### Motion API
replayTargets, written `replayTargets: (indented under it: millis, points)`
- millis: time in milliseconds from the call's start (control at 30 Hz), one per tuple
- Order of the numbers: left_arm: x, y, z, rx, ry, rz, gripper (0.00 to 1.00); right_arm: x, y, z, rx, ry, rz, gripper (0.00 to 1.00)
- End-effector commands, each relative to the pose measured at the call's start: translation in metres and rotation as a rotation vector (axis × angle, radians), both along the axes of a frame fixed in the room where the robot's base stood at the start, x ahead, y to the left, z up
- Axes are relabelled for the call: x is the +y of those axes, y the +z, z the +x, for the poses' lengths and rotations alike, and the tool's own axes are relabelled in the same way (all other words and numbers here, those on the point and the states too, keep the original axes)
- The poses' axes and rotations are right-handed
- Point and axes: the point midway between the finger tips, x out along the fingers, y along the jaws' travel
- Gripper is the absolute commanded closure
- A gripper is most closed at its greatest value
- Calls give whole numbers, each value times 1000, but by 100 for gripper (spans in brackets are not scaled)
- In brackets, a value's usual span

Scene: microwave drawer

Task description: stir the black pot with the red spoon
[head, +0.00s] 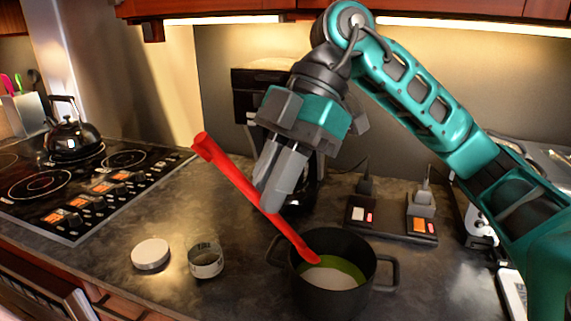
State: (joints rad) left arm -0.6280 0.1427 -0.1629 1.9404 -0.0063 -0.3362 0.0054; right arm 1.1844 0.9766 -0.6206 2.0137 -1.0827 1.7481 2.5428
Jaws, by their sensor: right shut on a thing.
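The red spoon (228,173) is held slanted in my right gripper (271,196), whose fingers are shut on its handle. The spoon's upper end points to the upper left. Its lower end reaches over the rim into the black pot (333,298), near the pot's back left side. The black pot stands upright on the counter with two side handles. Inside it are green and whitish contents (330,275). Whether the spoon's tip touches the contents is hard to tell. My left gripper is not in the head view.
A white round lid (150,254) and a small open can (205,261) stand left of the pot. A stove (75,190) with a black kettle (73,138) is at the left. A dark device with pads (390,219) lies behind the pot at the right.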

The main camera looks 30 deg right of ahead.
Motion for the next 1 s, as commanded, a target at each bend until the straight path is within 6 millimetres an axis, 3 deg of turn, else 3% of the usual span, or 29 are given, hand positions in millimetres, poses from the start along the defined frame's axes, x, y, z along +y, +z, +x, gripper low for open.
replayTargets:
  millis: [167,1000]
  points:
    - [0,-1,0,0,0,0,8,13,-10,-2,0,2,1,100]
    - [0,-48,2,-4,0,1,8,-30,-76,4,1,-2,0,100]
